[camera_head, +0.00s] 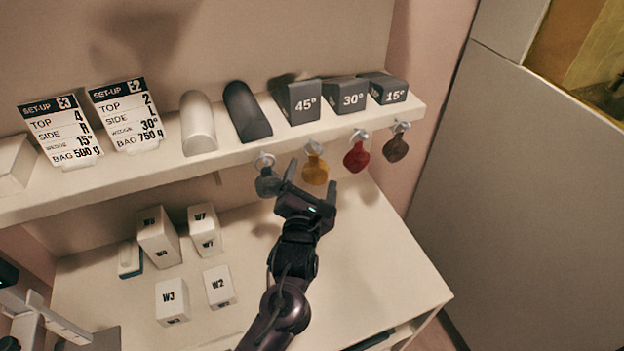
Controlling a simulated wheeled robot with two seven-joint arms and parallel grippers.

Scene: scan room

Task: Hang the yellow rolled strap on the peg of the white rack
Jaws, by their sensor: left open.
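The yellow rolled strap (315,170) hangs from a peg (313,147) on the front edge of the white shelf (235,153). My left gripper (312,178) is open and empty, with its fingertips close below and in front of the yellow strap. I cannot tell whether they touch it. A white upright with a crossbar (42,318) stands at the lower left, cut off by the picture edge. It may be the white rack, but I cannot make out a free peg on it. My right gripper is not in view.
A grey strap (268,183), a red one (357,157) and a brown one (396,148) hang beside the yellow one. Marked wedges (300,101) and cards stand on the shelf above. White blocks (172,302) stand on the counter (390,262), whose right part is clear.

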